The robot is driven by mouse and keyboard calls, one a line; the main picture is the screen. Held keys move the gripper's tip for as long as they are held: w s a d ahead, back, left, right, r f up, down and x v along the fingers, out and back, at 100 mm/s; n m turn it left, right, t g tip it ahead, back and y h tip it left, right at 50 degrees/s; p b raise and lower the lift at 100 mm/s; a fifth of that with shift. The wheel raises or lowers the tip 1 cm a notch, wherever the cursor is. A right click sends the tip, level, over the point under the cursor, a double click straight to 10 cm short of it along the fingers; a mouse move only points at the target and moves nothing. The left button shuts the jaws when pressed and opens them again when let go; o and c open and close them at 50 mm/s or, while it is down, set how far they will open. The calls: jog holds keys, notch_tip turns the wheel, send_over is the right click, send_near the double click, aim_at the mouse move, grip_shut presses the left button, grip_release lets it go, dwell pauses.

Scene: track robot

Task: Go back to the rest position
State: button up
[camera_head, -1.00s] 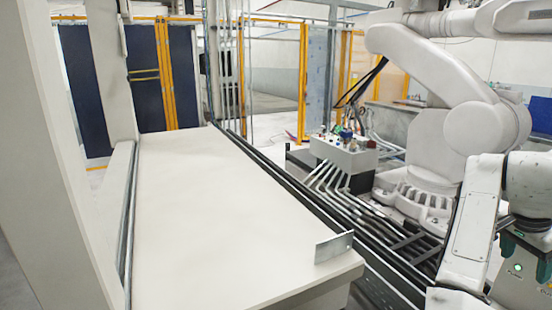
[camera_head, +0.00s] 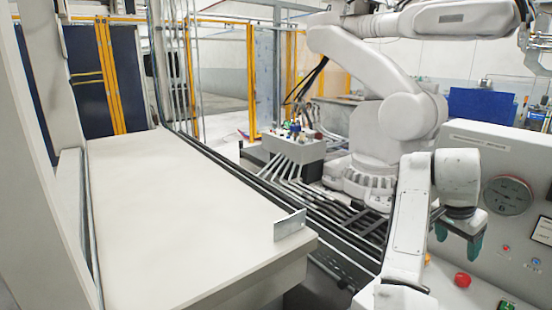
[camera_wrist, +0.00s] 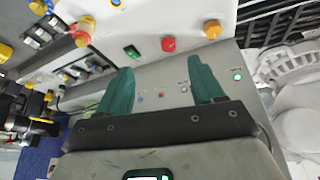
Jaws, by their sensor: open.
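My gripper (camera_head: 461,246) hangs at the end of my bent white arm at the lower right of the head view, in front of a grey control panel (camera_head: 470,150). In the wrist view my gripper (camera_wrist: 162,82) shows two teal fingers set well apart, with nothing between them. The panel (camera_wrist: 262,125) with buttons lies beyond the fingertips. A red button (camera_head: 462,280) shows below the gripper in the head view. A red knob (camera_wrist: 168,44) and a green switch (camera_wrist: 132,52) show past the fingertips in the wrist view.
A long pale table (camera_head: 180,220) with a small metal bracket (camera_head: 290,226) at its corner fills the left. Dark rails (camera_head: 330,240) run beside it. A large white industrial robot (camera_head: 400,110) stands behind. A round gauge (camera_head: 507,195) sits on the panel.

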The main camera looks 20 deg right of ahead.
jog(key=s+a+f+n+t, duration=0.2)
jog(key=s+a+f+n, duration=0.1)
jog(key=a+f+n, duration=0.4)
jog(key=s+a+f+n+t, duration=0.1)
jog(key=s+a+f+n, duration=0.25)
jog(key=a+f, duration=0.45)
jog(key=s+a+f+n+t+y, duration=0.1)
jog(key=s+a+f+n+y, duration=0.2)
jog(key=s+a, duration=0.35)
jog(key=s+a+f+n+t+y, duration=0.1)
jog(key=s+a+f+n+y, duration=0.15)
jog(key=s+a+f, duration=0.4)
jog(key=s+f+g+b, duration=0.2)
jog(key=s+f+b, duration=0.2)
jog(key=f, duration=0.3)
jog(key=s+f+g+h+b, duration=0.1)
jog(key=s+f+g+b, duration=0.1)
jog(key=s+f+b, duration=0.3)
notch_tip(320, 180, down, 2)
jog(key=shift+d+f+b, duration=0.15)
jog(key=shift+b, duration=0.35)
